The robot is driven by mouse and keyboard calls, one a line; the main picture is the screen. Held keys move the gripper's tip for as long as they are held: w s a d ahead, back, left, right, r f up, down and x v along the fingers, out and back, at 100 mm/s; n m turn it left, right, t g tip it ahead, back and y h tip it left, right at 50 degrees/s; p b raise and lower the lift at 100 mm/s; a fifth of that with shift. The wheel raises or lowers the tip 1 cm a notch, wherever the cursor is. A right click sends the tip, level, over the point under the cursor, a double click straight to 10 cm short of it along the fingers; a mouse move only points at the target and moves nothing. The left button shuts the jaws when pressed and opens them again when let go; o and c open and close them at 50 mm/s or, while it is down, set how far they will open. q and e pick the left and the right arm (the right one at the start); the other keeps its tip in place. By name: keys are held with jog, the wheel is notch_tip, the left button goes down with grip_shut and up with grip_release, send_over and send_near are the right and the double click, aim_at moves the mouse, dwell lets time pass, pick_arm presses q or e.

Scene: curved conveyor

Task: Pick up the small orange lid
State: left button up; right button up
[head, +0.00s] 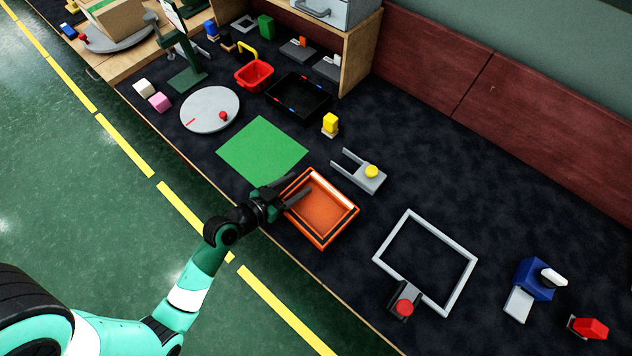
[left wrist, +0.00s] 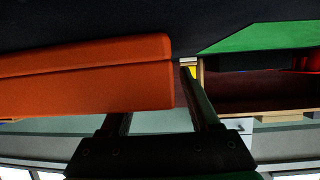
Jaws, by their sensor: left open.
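A square orange tray-like piece (head: 327,237) lies on the dark table, with a raised rim and dark lines inside it. The lid does not stand out clearly from the rest of it. In the left wrist view the orange piece (left wrist: 85,80) shows a seam along its side. My left gripper (head: 303,182) is open at its upper left side. One finger lies outside the rim and the other reaches over the inside. In the wrist view the orange piece hides one fingertip; the other finger (left wrist: 198,100) is beside its end. My right gripper is not in view.
A green mat (head: 262,151) lies to the upper left. A grey fork-shaped fixture (head: 367,182) with a yellow knob is to the right. A grey square frame (head: 457,284) with a red button stands lower right. Dark table between them is clear.

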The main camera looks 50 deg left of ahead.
aim_at(305, 206)
pick_arm(q)
grip_shut()
dwell(0.4)
jog(key=shift+r+p, duration=0.4)
jog(key=shift+r, duration=0.2)
notch_tip(305, 206, up, 3)
jog(key=shift+f+p, duration=0.2)
jog(key=shift+p, duration=0.7)
jog(key=s+d+r+p, duration=0.3)
jog(key=d+r+p, duration=0.3)
jog(key=d+r, duration=0.3)
jog(key=d, duration=0.4)
jog(key=shift+d+r, duration=0.15)
jog(key=shift+d, duration=0.2)
